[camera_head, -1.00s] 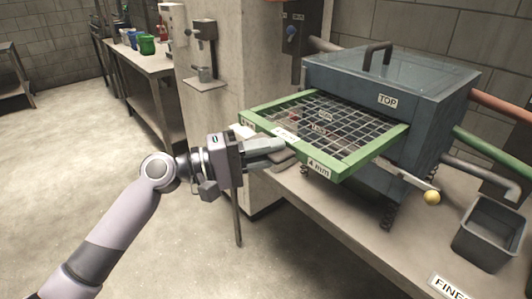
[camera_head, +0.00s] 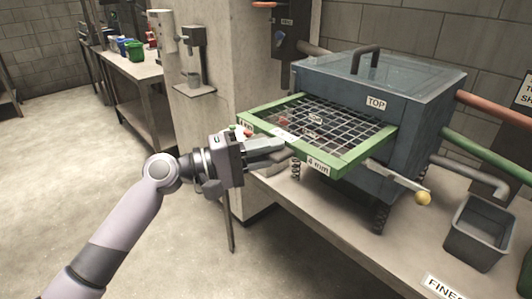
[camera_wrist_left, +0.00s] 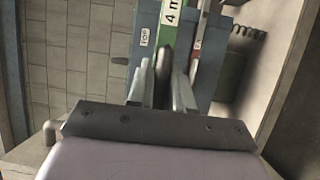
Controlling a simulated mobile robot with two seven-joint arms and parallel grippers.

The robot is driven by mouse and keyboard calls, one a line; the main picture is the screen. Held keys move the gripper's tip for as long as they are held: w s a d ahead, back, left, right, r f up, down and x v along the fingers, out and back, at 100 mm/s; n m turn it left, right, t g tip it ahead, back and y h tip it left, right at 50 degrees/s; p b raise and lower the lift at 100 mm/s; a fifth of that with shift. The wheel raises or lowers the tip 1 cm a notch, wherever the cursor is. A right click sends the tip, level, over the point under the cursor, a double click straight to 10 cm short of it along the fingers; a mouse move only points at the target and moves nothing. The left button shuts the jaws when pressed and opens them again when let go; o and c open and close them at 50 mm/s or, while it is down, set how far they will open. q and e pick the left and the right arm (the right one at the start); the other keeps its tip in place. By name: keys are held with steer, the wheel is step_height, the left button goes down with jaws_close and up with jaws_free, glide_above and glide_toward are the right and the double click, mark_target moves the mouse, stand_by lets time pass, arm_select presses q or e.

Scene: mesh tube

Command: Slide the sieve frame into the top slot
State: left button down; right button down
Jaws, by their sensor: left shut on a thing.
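The sieve frame is a green frame (camera_head: 258,126) with a dark wire mesh and a "4 mm" label. It lies about level, its far part within the upper opening of the blue-grey box (camera_head: 420,125) marked TOP, and much of its mesh sticks out toward me. My left gripper (camera_head: 284,156) is shut at the frame's near edge. In the left wrist view its fingers (camera_wrist_left: 162,85) close on a dark tab at the green edge (camera_wrist_left: 172,22). The frame's far end is hidden inside the box. My right gripper is not in view.
A shelf-like spout with a yellow ball (camera_head: 423,198) juts out below the frame. A grey bin (camera_head: 478,235) stands on the bench at the right, by a "FINES" label (camera_head: 443,287). A concrete pillar (camera_head: 213,150) rises behind the left gripper.

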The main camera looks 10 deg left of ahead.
mark_target(286, 139)
arm_select(q)
steer(key=shift+w+d+r+b, duration=0.1)
steer(key=shift+w+d+b, duration=0.2)
steer(key=shift+w+d, duration=0.45)
steer(key=shift+w+d+r+b, duration=0.1)
steer(key=shift+w+d+b, duration=0.2)
steer(key=shift+w+d, duration=0.45)
steer(key=c, duration=0.9)
jaws_free()
steer(key=shift+w+a, duration=0.15)
steer(key=shift+c, duration=0.2)
steer(key=shift+f, duration=0.1)
steer(key=shift+f, duration=0.2)
steer(key=shift+a, duration=0.25)
steer(key=b+v, duration=0.1)
steer(key=v, duration=0.4)
steer(key=shift+a, duration=0.15)
steer(key=shift+s+a+r, duration=0.15)
steer(key=shift+s+a, duration=0.35)
steer(key=shift+a, duration=0.1)
